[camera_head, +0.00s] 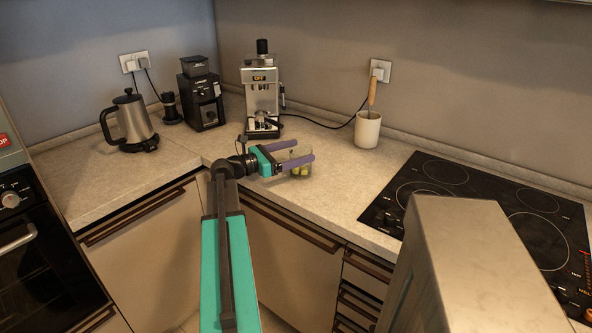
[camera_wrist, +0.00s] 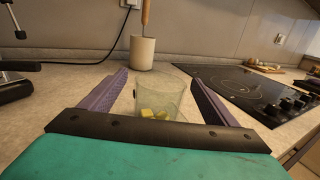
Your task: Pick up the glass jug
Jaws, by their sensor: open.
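The glass jug (camera_head: 298,163) is clear, with several yellow pieces inside. It stands upright on the counter. My gripper (camera_head: 308,155) is open around it, with one purple finger on the far side and one on the near side in the head view. In the wrist view the jug (camera_wrist: 159,94) sits between the two spread fingers of my gripper (camera_wrist: 158,85), with a gap showing on the left and the right finger very close to it. The jug's lower part is hidden behind the gripper's dark bar in the wrist view.
A white utensil pot (camera_head: 367,130) stands behind the jug to the right. An espresso machine (camera_head: 261,90), a coffee grinder (camera_head: 202,95) and a kettle (camera_head: 131,120) stand along the back. A black cooktop (camera_head: 470,200) lies to the right. The counter (camera_head: 335,190) right of the jug is clear.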

